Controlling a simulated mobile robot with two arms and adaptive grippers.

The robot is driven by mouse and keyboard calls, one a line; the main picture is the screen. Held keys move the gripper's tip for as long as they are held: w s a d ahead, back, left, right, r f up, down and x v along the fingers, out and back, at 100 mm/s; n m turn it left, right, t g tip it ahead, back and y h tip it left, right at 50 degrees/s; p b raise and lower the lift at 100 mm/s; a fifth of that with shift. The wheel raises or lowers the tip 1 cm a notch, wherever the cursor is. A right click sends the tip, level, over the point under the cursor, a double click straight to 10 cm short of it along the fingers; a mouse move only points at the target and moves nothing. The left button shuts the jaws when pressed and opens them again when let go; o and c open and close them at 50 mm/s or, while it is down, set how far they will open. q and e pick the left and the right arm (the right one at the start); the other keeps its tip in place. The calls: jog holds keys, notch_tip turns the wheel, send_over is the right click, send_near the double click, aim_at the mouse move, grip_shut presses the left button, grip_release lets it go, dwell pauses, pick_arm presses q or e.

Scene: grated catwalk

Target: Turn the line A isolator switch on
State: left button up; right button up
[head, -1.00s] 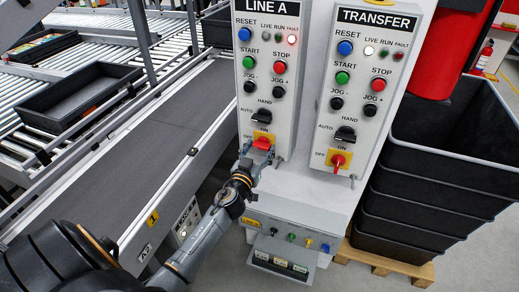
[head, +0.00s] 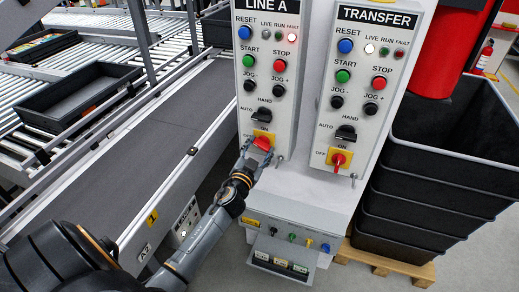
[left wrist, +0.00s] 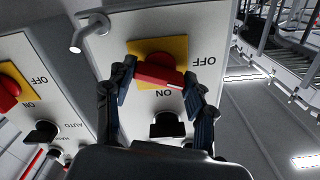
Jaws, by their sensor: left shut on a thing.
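The line A isolator switch is a red handle (head: 263,143) on a yellow plate (head: 271,136), low on the LINE A panel (head: 267,100). My left gripper (head: 254,149) is at this switch. In the left wrist view, which shows the panel upside down, my left gripper (left wrist: 161,85) has a finger on each side of the red handle (left wrist: 158,71) and is shut on it. The handle lies mostly crosswise, a little tilted, between the OFF and ON marks. The fingers hide its ends. My right gripper is not in view.
The TRANSFER panel (head: 372,80) stands to the right with a similar red isolator handle (head: 338,158). A grey box with small coloured knobs (head: 292,237) sits below. A conveyor (head: 130,150) runs on the left. Stacked black bins (head: 445,160) stand right.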

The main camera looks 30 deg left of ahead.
pick_arm(q)
jog(key=m, duration=0.6)
jog(key=shift+m, duration=0.3)
jog(key=m, duration=0.6)
jog(key=shift+m+b, duration=0.3)
jog(key=o, duration=1.2)
jog(key=shift+c, duration=0.2)
jog(key=v, duration=1.2)
